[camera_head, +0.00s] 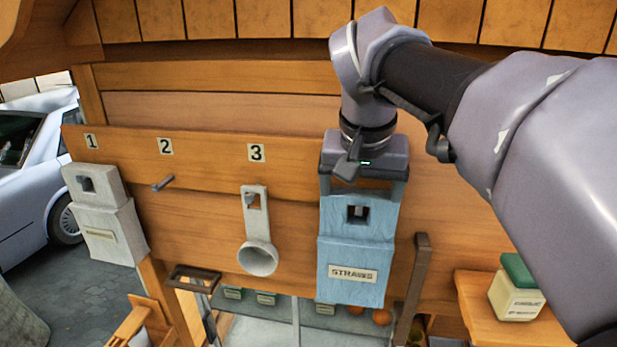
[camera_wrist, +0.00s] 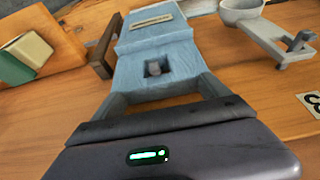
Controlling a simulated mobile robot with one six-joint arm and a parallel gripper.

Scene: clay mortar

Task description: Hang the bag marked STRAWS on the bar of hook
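The blue bag labelled STRAWS (camera_head: 350,262) is upright against the wooden wall, right of the hook marked 3. A grey peg (camera_head: 358,212) shows inside the square hole in its upper part; the wrist view also shows this peg (camera_wrist: 154,68) in the hole. I cannot tell whether the peg bears the bag's weight. My gripper (camera_head: 363,194) points down at the bag's top edge. Its two fingers lie against the left and right sides of the bag's top (camera_wrist: 160,93). The number above this peg is hidden behind my gripper.
A pale bag (camera_head: 108,232) hangs at hook 1. Hook 2's peg (camera_head: 163,183) is bare. A grey scoop (camera_head: 258,257) hangs at hook 3. A dark upright bar (camera_head: 412,288) stands just right of the blue bag. A green-lidded box (camera_head: 516,296) sits on a shelf further right.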

